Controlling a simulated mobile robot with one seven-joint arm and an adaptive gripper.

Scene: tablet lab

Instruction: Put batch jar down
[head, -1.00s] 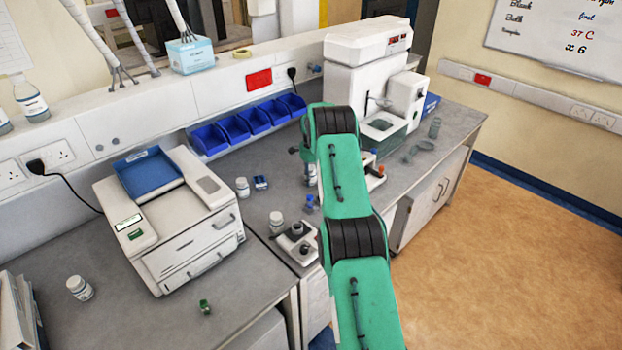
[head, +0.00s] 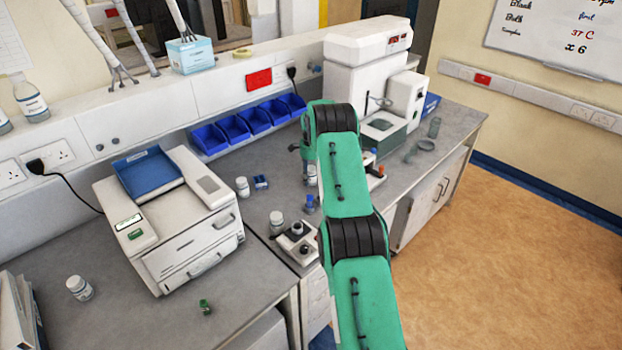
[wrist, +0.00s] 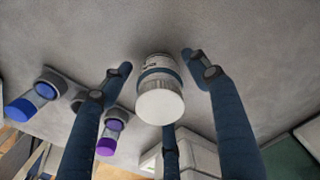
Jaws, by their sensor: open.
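The batch jar (wrist: 160,90), white with a blue-banded label, stands on the grey bench in the wrist view. Its white cap faces the camera. My gripper (wrist: 157,62) is open, with one finger on each side of the jar and visible gaps between fingers and jar. A third finger shows below the cap; I cannot tell whether it touches. In the head view a white-capped jar (head: 312,171) shows beside my green arm, partly hidden by it. I cannot be sure it is the same jar. My fingers are hidden behind the arm there.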

